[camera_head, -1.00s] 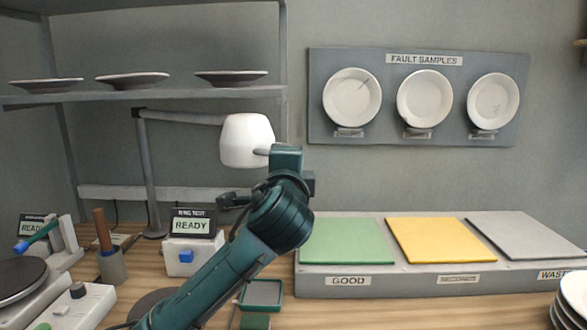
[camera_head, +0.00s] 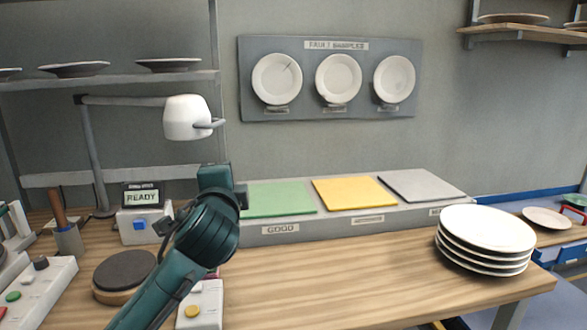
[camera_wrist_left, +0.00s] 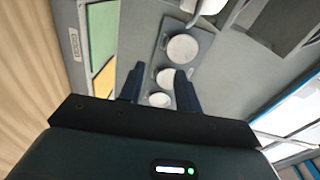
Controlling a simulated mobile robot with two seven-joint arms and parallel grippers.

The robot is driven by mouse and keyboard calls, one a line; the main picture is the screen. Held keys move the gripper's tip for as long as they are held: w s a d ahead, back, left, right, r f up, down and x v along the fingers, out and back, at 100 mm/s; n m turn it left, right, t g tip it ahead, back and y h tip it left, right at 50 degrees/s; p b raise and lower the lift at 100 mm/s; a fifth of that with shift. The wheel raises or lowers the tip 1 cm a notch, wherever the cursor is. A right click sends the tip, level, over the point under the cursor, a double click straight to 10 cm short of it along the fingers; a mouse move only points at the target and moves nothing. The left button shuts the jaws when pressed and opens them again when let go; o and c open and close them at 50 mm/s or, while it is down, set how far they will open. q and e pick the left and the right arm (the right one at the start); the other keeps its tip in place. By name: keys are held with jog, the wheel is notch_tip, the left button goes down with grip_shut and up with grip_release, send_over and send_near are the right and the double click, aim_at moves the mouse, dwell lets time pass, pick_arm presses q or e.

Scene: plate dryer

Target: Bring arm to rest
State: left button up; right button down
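My left arm, dark green, comes in from the lower left in the head view, and its gripper end (camera_head: 215,180) is raised in front of the left end of the sorting platform. In the left wrist view my left gripper (camera_wrist_left: 160,78) has its two dark fingers apart with nothing between them. The fault sample board (camera_wrist_left: 198,42) shows far beyond the fingers. My right arm and gripper do not show.
A stack of white plates (camera_head: 486,240) stands at the bench's right. The platform has green (camera_head: 280,199), yellow (camera_head: 354,192) and grey (camera_head: 422,185) pads. A lamp (camera_head: 187,117) and a READY box (camera_head: 143,224) stand left. The bench front centre (camera_head: 330,285) is clear.

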pick_arm(q)
jog(key=s+f+n+g+h, duration=0.1)
jog(key=s+f, duration=0.1)
jog(key=f, duration=0.6)
jog(key=s+d+f+n+g+h+p, duration=0.1)
jog(key=s+f+n+h, duration=0.1)
jog(key=f, duration=0.6)
jog(key=s+f+n+g+h+p, duration=0.1)
jog(key=s+f, duration=0.3)
jog(key=f, duration=0.5)
jog(key=shift+s+d+n+g, duration=0.25)
jog(key=shift+n+g, duration=0.15)
jog(key=shift+g, duration=0.2)
jog(key=s+a+f+n+g+p, duration=0.1)
jog(key=s+f+n, duration=0.3)
jog(key=s, duration=0.6)
jog(key=s+a+f+n+g+h+p, duration=0.1)
jog(key=s+f+n, duration=0.3)
jog(key=s+f, duration=0.5)
jog(key=shift+s+a+f, duration=0.15)
jog(key=shift+s+a, duration=0.65)
jog(key=shift+s, duration=0.15)
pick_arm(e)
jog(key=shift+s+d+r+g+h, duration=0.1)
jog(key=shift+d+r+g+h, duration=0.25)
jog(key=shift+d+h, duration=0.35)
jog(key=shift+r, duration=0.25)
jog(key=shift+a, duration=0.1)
